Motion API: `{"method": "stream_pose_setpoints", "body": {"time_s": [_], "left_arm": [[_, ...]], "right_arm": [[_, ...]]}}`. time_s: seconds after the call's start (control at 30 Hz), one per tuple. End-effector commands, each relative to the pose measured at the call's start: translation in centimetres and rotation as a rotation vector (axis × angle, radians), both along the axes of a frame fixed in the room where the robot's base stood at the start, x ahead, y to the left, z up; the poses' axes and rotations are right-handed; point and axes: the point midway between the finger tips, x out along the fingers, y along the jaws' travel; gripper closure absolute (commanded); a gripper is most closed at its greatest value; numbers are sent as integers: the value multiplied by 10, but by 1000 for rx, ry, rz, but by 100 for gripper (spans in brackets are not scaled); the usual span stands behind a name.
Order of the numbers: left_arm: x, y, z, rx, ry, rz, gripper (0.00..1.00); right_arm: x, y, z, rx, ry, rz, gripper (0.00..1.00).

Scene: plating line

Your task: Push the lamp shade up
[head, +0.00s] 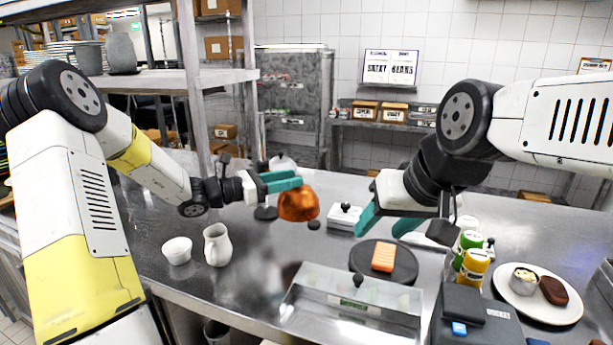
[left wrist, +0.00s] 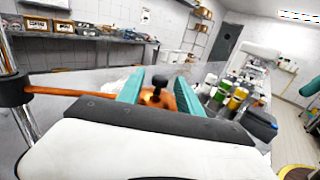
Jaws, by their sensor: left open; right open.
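The copper lamp shade (head: 298,204) hangs above the steel counter near the middle of the head view. My left gripper (head: 284,182) is open at the shade's upper left side, its teal fingers overlapping the shade's edge in the picture. I cannot tell whether the fingers touch the shade. My right gripper (head: 382,232) is open and empty, pointing down over the counter, right of the shade.
A white jug (head: 216,245) and a white bowl (head: 177,251) stand at the left. A clear-lidded container (head: 350,305) is in front. A dark round plate (head: 403,268) holds an orange block. Bottles (head: 473,268) and a white plate (head: 546,312) with food stand right.

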Motion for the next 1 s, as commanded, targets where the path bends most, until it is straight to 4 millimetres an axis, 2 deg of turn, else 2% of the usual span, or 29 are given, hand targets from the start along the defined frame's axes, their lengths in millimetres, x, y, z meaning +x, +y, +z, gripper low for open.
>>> {"method": "stream_pose_setpoints", "body": {"time_s": [0.1, 0.3, 0.43, 0.7, 0.9, 0.93, 1.0], "left_arm": [[7, -21, 0, 0, -1, -5, 57], [18, -45, 0, 1, -1, -2, 57], [20, -52, 0, 3, -1, -3, 57], [21, -53, 0, 4, -1, -1, 57], [21, -53, 0, 4, -2, -1, 97], [21, -53, 0, 4, -2, -1, 100], [21, -53, 0, 4, -2, -1, 100]], "right_arm": [[0, 0, 0, 0, 0, 0, 48], [0, 0, 0, 0, 0, 0, 48], [0, 0, 0, 0, 0, 0, 48], [0, 0, 0, 0, 0, 0, 48], [0, 0, 0, 0, 0, 0, 48], [0, 0, 0, 0, 0, 0, 48], [0, 0, 0, 0, 0, 0, 48]]}}
